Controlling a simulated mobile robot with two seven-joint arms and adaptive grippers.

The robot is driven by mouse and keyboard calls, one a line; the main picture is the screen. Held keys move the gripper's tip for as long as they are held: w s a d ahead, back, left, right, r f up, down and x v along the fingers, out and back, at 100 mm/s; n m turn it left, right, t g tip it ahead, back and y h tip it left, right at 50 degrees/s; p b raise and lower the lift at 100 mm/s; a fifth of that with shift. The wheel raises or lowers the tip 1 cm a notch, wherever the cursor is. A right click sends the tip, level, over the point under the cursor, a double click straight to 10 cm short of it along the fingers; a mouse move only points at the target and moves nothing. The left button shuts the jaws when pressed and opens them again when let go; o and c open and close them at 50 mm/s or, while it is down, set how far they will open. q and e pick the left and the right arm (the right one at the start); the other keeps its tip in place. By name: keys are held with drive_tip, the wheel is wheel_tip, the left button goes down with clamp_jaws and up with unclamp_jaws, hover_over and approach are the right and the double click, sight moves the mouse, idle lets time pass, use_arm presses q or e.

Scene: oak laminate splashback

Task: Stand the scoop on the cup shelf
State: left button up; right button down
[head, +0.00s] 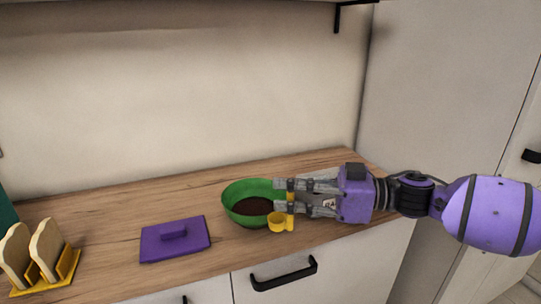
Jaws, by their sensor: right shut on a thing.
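My right gripper (284,198) comes in from the right and is shut on the yellow scoop (277,222). The scoop's handle is between the fingertips and its small cup hangs below them, in front of the bowl's right side. A green bowl (237,212) with dark brown contents stands on the wooden counter behind the scoop. The gripper and scoop hide part of the bowl's right side. A shelf edge (180,3) shows along the top, with a black bracket at its right; I cannot tell whether it is the cup shelf. My left gripper is not in view.
A purple lid (160,243) with a handle lies on the counter (110,221) left of the bowl. A yellow rack (62,277) with bread slices (46,250) stands at the far left. A tall cabinet (437,100) bounds the right. The back of the counter is clear.

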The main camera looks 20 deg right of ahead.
drive_tip(key=s+a+f+m+t+h, duration=0.3)
drive_tip(key=s+f+m+t+h, duration=0.6)
drive_tip(key=h, duration=0.6)
wheel_tip(320, 180, down, 2)
drive_tip(key=m, duration=0.3)
drive_tip(key=shift+s+a+f+h, duration=0.2)
drive_tip(key=shift+a+h, duration=0.05)
drive_tip(key=shift+h, duration=0.05)
drive_tip(key=shift+d, duration=0.1)
